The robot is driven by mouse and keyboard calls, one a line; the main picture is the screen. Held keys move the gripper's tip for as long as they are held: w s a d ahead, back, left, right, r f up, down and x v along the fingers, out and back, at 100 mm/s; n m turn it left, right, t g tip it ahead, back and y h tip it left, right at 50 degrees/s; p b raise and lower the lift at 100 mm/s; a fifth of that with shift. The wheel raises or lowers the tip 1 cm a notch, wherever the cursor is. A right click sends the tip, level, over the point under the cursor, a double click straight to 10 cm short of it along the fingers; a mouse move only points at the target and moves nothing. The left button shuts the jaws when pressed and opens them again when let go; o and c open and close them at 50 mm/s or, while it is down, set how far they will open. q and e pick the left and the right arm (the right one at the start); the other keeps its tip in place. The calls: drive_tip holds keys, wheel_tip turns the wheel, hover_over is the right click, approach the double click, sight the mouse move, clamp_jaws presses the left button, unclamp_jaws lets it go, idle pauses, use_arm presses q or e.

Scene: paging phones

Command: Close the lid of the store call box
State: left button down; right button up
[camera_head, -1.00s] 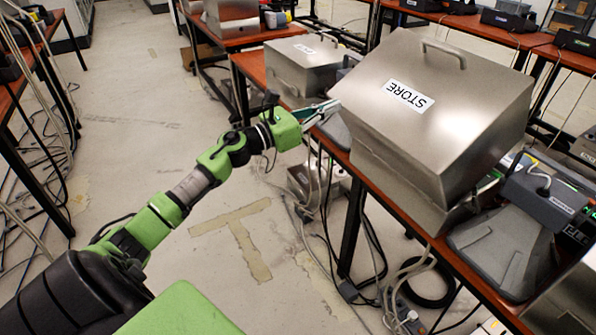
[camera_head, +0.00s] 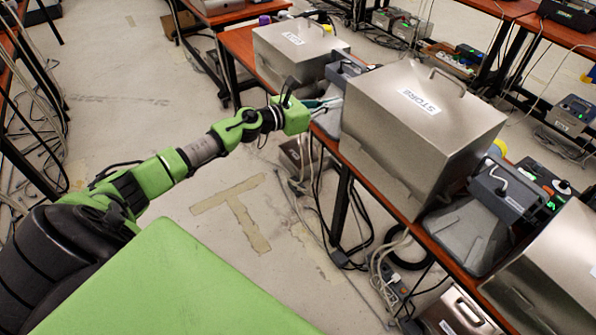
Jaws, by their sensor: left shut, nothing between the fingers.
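The store call box (camera_head: 405,165) is a metal box on the long red-brown bench. Its lid (camera_head: 400,98), with a "STORE" label and a bar handle (camera_head: 447,80), lies down over the body, and I see no clear gap under it. My left gripper (camera_head: 325,103) is shut and empty at the left of the box, near its far left corner. I cannot tell whether its fingertips touch the box. My right gripper is out of view.
A second metal box (camera_head: 298,52) stands beyond on the bench, and another (camera_head: 550,270) stands at the lower right. A grey phone unit (camera_head: 505,190) sits right of the store box. Cables (camera_head: 385,262) hang below the bench (camera_head: 425,250).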

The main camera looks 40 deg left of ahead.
sight(356, 87)
use_arm(q)
drive_tip(key=shift+g+y, duration=0.4)
drive_tip(key=shift+g, duration=0.1)
drive_tip(key=w+p, duration=0.1)
drive_tip(key=w+d+r+p, duration=0.1)
drive_tip(key=p, duration=0.1)
drive_tip(key=w+p, duration=0.2)
drive_tip(key=shift+d+r, duration=0.3)
drive_tip(key=shift+r, duration=0.1)
drive_tip(key=shift+w+d+r, duration=0.1)
drive_tip(key=shift+w+d, duration=0.15)
drive_tip(key=shift+w, duration=0.3)
drive_tip(key=shift+w+d+r, duration=0.15)
drive_tip(key=shift+w+d, duration=0.05)
drive_tip(key=shift+w, duration=0.4)
drive_tip(key=shift+w+d+r, duration=0.1)
drive_tip(key=shift+w+d, duration=0.15)
drive_tip(key=shift+w, duration=0.3)
